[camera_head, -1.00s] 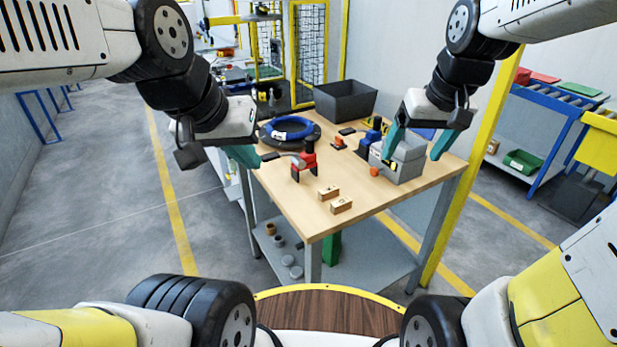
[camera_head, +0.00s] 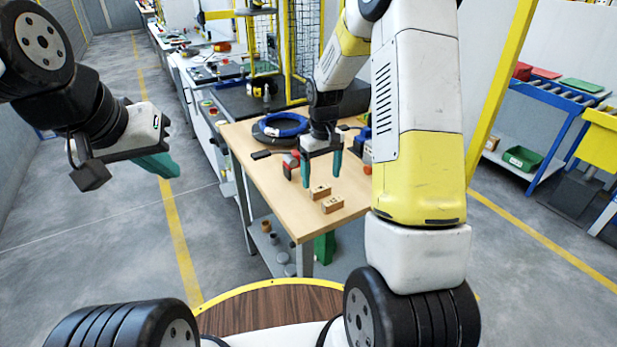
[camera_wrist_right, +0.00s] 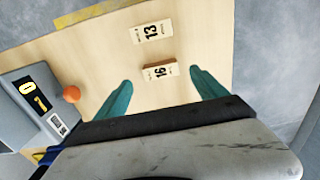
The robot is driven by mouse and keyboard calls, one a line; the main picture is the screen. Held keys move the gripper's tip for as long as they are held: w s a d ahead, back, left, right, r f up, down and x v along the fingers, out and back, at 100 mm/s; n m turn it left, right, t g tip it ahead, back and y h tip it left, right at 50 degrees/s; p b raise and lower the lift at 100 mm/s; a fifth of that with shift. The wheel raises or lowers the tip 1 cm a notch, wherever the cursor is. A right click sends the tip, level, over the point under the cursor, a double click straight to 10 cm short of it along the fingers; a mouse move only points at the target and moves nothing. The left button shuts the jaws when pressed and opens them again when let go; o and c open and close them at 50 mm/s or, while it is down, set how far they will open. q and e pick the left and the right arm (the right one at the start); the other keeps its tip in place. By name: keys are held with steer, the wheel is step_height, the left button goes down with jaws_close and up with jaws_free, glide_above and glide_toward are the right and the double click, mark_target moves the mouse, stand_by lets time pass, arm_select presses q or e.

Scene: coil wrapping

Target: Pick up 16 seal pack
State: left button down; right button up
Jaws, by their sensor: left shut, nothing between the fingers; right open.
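The 16 seal pack is a small tan block; it lies on the table in the right wrist view (camera_wrist_right: 160,71), between and just beyond the fingertips. In the head view it appears to be the farther of two small blocks (camera_head: 319,191). My right gripper (camera_head: 321,180) points down above it, open and empty; its teal fingers also show in the right wrist view (camera_wrist_right: 160,80). A similar pack marked 13 (camera_wrist_right: 152,32) lies beside it, nearer the table edge. My left gripper (camera_head: 172,169) is shut and empty, off to the left over the floor.
The wooden table (camera_head: 265,185) also holds a blue and black coil (camera_head: 281,127), a red-and-black tool (camera_head: 291,163) and a dark flat piece (camera_head: 261,155). A grey device (camera_wrist_right: 30,100) and an orange ball (camera_wrist_right: 71,94) stand left in the wrist view. My right arm hides the table's right side.

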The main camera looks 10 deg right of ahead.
mark_target(321, 187)
step_height(321, 187, down, 5)
steer(key=shift+s+r, duration=0.1)
steer(key=c, duration=1.6)
steer(key=shift+r, duration=0.15)
